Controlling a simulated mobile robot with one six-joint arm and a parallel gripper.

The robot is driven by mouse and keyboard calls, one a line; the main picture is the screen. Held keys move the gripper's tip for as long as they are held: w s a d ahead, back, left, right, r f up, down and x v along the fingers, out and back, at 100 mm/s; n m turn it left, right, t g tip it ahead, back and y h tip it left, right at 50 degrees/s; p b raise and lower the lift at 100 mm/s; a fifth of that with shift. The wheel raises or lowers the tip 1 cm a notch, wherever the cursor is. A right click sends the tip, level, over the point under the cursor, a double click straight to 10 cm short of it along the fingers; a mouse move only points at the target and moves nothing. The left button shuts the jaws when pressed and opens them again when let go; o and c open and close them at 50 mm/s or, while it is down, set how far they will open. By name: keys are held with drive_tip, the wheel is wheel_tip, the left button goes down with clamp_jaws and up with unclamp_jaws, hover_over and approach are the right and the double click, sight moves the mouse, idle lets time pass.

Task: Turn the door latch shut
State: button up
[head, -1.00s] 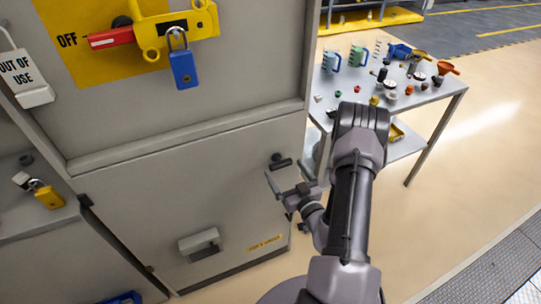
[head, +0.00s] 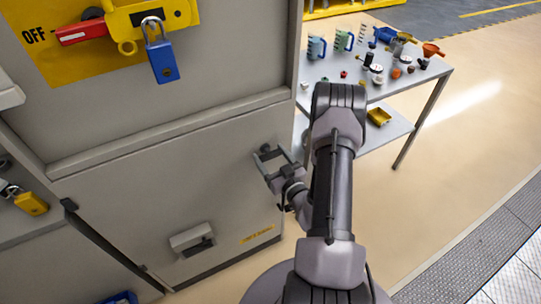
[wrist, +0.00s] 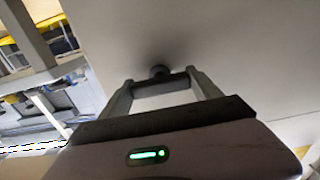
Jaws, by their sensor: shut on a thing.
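The door latch (head: 265,149) is a small dark knob with a bar, near the upper right of the grey lower cabinet door (head: 120,190). The door looks flush in its frame. My gripper (head: 272,158) is at the latch, with its two fingers shut on the ends of the dark bar. In the wrist view the latch (wrist: 160,72) shows as a round dark boss on the door, with the bar spanning between my fingertips (wrist: 160,84). The fingers partly hide the latch in the head view.
A grey pull handle (head: 192,240) sits lower on the door. Above hang a blue padlock (head: 163,62) and a red switch lever (head: 80,32). A table (head: 432,70) with jugs and small parts stands right, behind my arm. The floor at right is clear.

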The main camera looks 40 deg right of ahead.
drive_tip(key=n+p, duration=0.2)
drive_tip(key=n, duration=0.2)
drive_tip(key=shift+r, duration=0.1)
drive_tip(key=n+p, duration=0.1)
drive_tip(key=n, duration=0.3)
drive_tip(key=shift+n, duration=0.4)
drive_tip(key=n, duration=0.4)
drive_tip(key=shift+n, duration=2.5)
drive_tip(key=o, duration=1.4)
drive_tip(key=shift+w, duration=0.1)
